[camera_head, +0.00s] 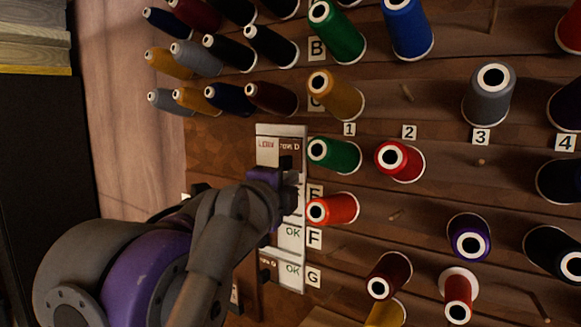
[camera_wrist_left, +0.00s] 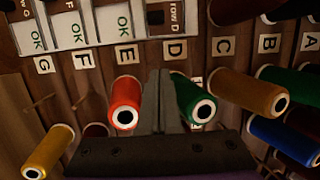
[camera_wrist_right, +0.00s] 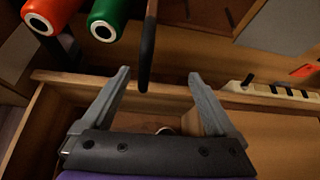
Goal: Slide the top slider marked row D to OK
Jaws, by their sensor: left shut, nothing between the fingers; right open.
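The row D slider plate (camera_head: 281,131) is the top one of a column of white plates left of the pegboard. Its "row D" text and a red word, apparently "LOW", show; the gripper covers its lower part. A dark slider knob (camera_head: 286,162) shows just above my left gripper (camera_head: 284,178). In the left wrist view the row D plate (camera_wrist_left: 177,18) is cut off at the top edge, and the shut, empty fingers (camera_wrist_left: 165,75) point towards it. I cannot tell whether they touch the knob. My right gripper (camera_wrist_right: 158,76) is open and empty, away from the plates.
A green spool (camera_head: 335,154) and a red spool (camera_head: 331,209) stick out just right of the plates. More spools fill the pegboard. In the right wrist view a dark rod (camera_wrist_right: 147,45) shows between the fingertips, above an open wooden compartment (camera_wrist_right: 150,95).

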